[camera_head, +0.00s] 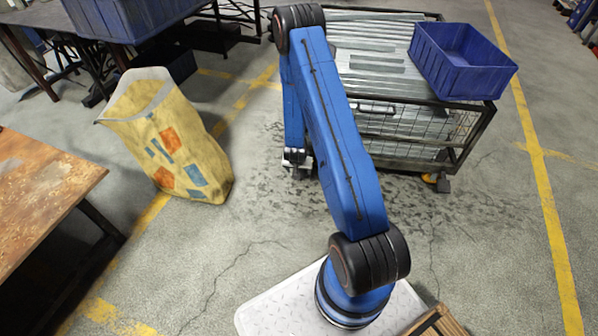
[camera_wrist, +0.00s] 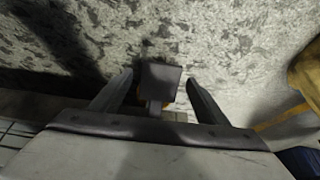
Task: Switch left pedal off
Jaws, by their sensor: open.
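The left pedal (camera_wrist: 160,80) is a flat dark grey plate on a narrow stem, in the middle of the wrist view. Bits of orange show beside its stem. My gripper (camera_wrist: 158,76) is open, with one finger on each side of the pedal and a visible gap at both sides. I cannot tell whether the fingers are at the pedal's height. In the head view my gripper (camera_head: 297,162) is low by the near left corner of the wire cart (camera_head: 455,142). My arm and gripper hide the left caster and pedal there.
The cart carries metal strips and a blue bin (camera_head: 465,62). Its right caster (camera_head: 438,181) has an orange wheel. A yellow bag (camera_head: 175,140) stands left of my arm, and a wooden table (camera_head: 40,190) is at the left edge. The floor in front of the cart is clear.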

